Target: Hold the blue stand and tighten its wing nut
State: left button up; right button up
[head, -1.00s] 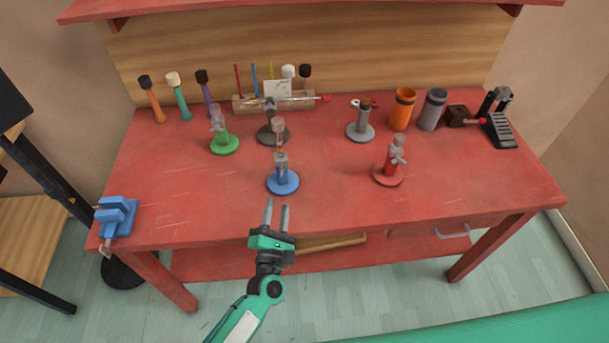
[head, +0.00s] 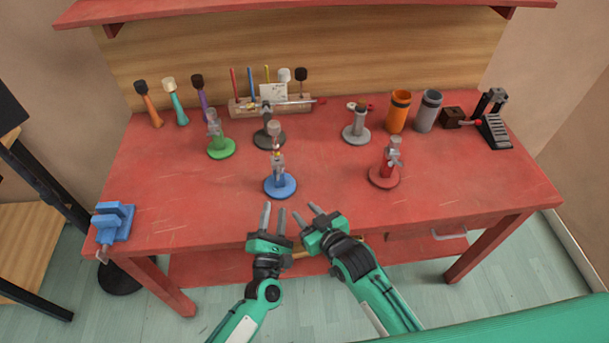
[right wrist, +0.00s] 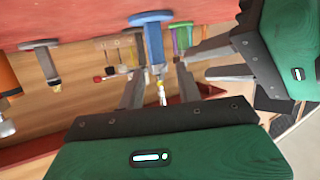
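The blue stand (head: 281,187) stands upright near the front middle of the red table, its round base flat on the top. A grey clamp collar (head: 277,163) sits on its post with a brass-coloured part above; the wing nut is too small to tell apart. In the right wrist view the blue stand (right wrist: 153,42) appears upside down, beyond my fingers. My left gripper (head: 273,212) is open and empty at the table's front edge, just short of the stand. My right gripper (head: 305,212) is open and empty close beside it on the right, also short of the stand.
A green stand (head: 221,148), a dark stand (head: 268,139), a grey stand (head: 356,136) and a red stand (head: 384,179) surround it. A blue vise (head: 113,222) is at the left corner. Cups, mallets and a pedal line the back. The front right tabletop is clear.

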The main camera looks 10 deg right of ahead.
aim_at(277, 144)
jog(key=w+r+t+y, duration=0.25)
jog(key=w+r, duration=0.25)
jog(key=r, duration=0.5)
jog(key=shift+h, duration=0.25)
jog(key=x, duration=1.3)
jog(key=shift+w+a+f, duration=0.1)
jog(key=shift+w+a, duration=0.1)
jog(key=shift+w, duration=0.05)
jog(key=shift+c, duration=0.4)
grip_shut()
